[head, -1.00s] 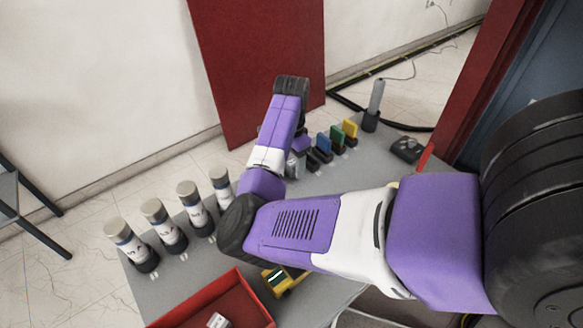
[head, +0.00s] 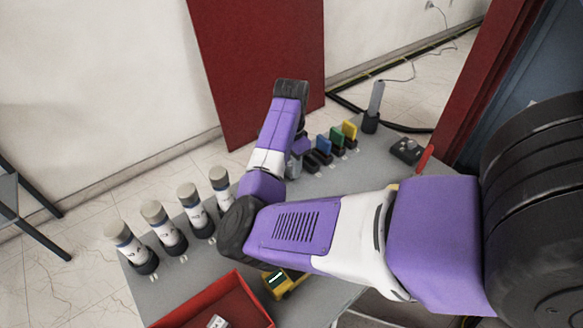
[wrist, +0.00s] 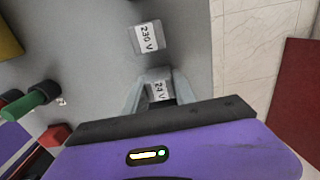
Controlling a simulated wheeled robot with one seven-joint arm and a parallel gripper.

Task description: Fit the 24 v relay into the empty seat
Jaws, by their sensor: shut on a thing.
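The relay marked 24 V (wrist: 159,90) is a small grey block in the wrist view. My gripper (wrist: 158,92) is shut on it, with one pale finger on each side. A similar grey block marked 230 V (wrist: 147,38) lies just beyond it on the grey surface, apart from my fingers. In the head view my arm largely hides my gripper (head: 294,167), which is low over the table beside the row of coloured pieces. I cannot make out the empty seat in either view.
Blue (head: 323,143), green (head: 337,136) and yellow (head: 349,130) pieces stand in dark bases right of my gripper. Several white-and-grey cylinders (head: 157,220) stand left. A red tray (head: 190,309) and yellow meter (head: 284,284) are at the front. A dark box (head: 406,150) is at right.

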